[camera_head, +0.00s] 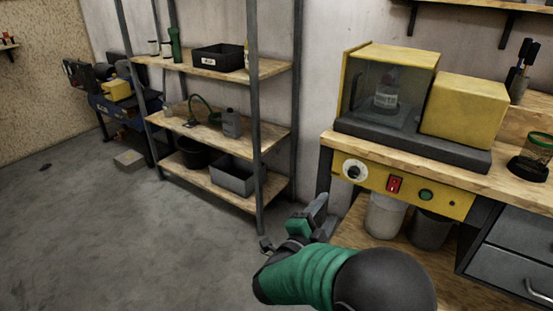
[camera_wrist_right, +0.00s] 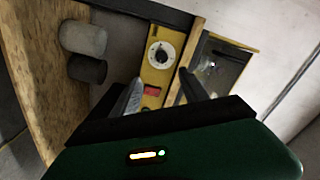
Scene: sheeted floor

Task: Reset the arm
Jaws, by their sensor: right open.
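My right arm comes in from the bottom of the head view, with a green sleeve. My right gripper (camera_head: 316,215) is in front of the workbench's left front corner, below the yellow control panel (camera_head: 400,190). In the right wrist view, the two fingers of the right gripper (camera_wrist_right: 165,95) stand apart with nothing held between them. The control panel with its dial and red switch shows beyond the fingers there, turned on its side. My left gripper is not in the head view.
A yellow machine (camera_head: 390,90) with a clear window and a bottle inside stands on the wooden workbench (camera_head: 500,185). Buckets (camera_head: 385,215) stand on the lower shelf. A shelving rack (camera_head: 215,135) holds bins and bottles to the left. The grey floor (camera_head: 90,240) at left is mostly clear.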

